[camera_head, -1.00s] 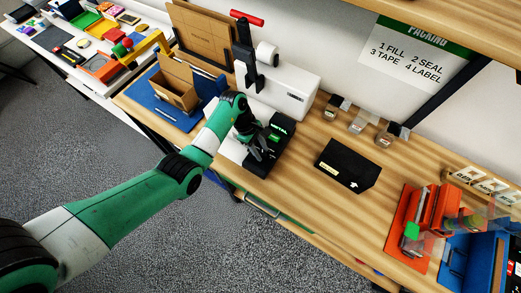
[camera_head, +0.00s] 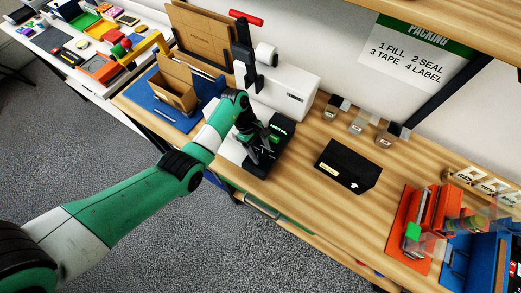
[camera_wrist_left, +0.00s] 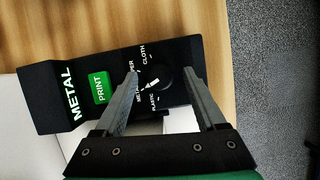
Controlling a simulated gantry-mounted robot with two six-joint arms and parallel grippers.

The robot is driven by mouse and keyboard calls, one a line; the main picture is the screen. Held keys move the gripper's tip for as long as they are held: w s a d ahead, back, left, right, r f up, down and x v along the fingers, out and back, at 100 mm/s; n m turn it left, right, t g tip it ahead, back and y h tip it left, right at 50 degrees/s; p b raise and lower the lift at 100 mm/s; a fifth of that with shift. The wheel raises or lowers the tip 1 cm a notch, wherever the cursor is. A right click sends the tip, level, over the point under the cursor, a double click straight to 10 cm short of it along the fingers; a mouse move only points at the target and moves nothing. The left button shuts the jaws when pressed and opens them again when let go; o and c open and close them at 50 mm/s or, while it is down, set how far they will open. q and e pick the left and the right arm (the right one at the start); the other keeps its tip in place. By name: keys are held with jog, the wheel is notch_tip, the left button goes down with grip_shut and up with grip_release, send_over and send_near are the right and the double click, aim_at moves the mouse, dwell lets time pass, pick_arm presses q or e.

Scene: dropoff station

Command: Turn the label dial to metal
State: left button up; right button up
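The label dial (camera_wrist_left: 166,86) is a round black knob on the black label printer (camera_head: 283,150). In the left wrist view it has a white pointer mark and the words metal, paper, cloth and plastic around it. The pointer is turned towards the metal and plastic side. The printer's display (camera_wrist_left: 67,92) reads METAL beside a green PRINT button (camera_wrist_left: 99,88). My left gripper (camera_wrist_left: 160,77) is open, with its fingers apart on either side of the dial; contact cannot be told. In the head view my left gripper (camera_head: 262,150) hides the dial. My right gripper is not in view.
A white machine (camera_head: 290,90) with a red-handled lever stands behind the printer. A black box (camera_head: 347,166) lies to the right, with bare wood between. An open cardboard box (camera_head: 176,90) sits on a blue mat at the left. An orange fixture (camera_head: 432,215) stands at the right.

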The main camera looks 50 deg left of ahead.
pick_arm(q)
jog(key=w+p+v, duration=0.1)
jog(key=p+v, duration=0.1)
jog(key=v, duration=0.9)
jog(key=shift+s+r+p, duration=0.3)
jog(key=shift+s+p, duration=0.05)
jog(key=shift+s, duration=0.15)
